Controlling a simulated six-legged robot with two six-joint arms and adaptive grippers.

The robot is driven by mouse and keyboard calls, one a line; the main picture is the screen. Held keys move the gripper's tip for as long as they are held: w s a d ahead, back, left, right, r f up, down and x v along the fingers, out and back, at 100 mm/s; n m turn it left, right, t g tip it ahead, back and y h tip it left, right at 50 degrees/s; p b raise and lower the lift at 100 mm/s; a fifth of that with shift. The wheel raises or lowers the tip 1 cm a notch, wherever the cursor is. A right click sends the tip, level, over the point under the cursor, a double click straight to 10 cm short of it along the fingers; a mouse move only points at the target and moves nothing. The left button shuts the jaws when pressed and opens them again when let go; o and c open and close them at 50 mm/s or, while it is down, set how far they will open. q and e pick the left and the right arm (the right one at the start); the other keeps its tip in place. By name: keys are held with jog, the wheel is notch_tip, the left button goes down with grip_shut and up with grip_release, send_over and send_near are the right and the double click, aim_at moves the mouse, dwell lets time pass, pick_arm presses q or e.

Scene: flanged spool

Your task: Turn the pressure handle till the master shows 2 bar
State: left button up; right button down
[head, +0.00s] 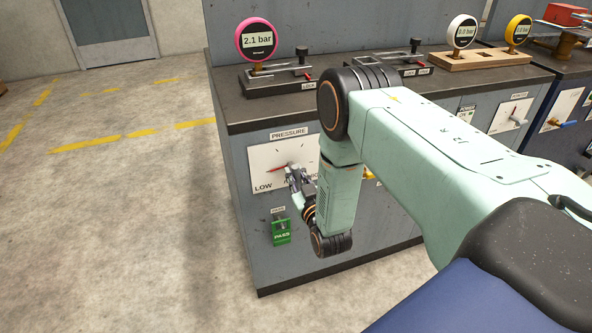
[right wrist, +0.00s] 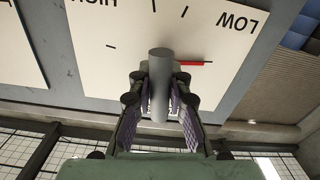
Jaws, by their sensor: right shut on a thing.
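A round pink-rimmed gauge (head: 257,40) stands on the bench top in the head view and reads 2.1 bar. The white PRESSURE dial plate (head: 262,160) is on the cabinet front below it, with LOW at its left. My right gripper (head: 296,182) is at this plate. In the right wrist view the plate (right wrist: 100,50) appears upside down. There my right gripper (right wrist: 160,112) is shut on the grey, cylindrical pressure handle (right wrist: 160,70). A red pointer (right wrist: 190,63) sticks out beside the handle on the LOW side. My left gripper is not in view.
A white gauge (head: 462,32) and a yellow gauge (head: 518,30) stand further right on the bench. A clamp fixture (head: 275,77) sits below the pink gauge. A green PASS box (head: 281,232) is below the dial. My right arm hides part of the cabinet; floor at left is clear.

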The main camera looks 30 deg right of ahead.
jog(key=shift+n+p, duration=0.35)
jog(key=shift+n, duration=0.55)
jog(key=c, duration=1.2)
grip_release()
jog(key=v, duration=1.2)
jog(key=shift+a, duration=0.1)
jog(key=shift+r, duration=0.1)
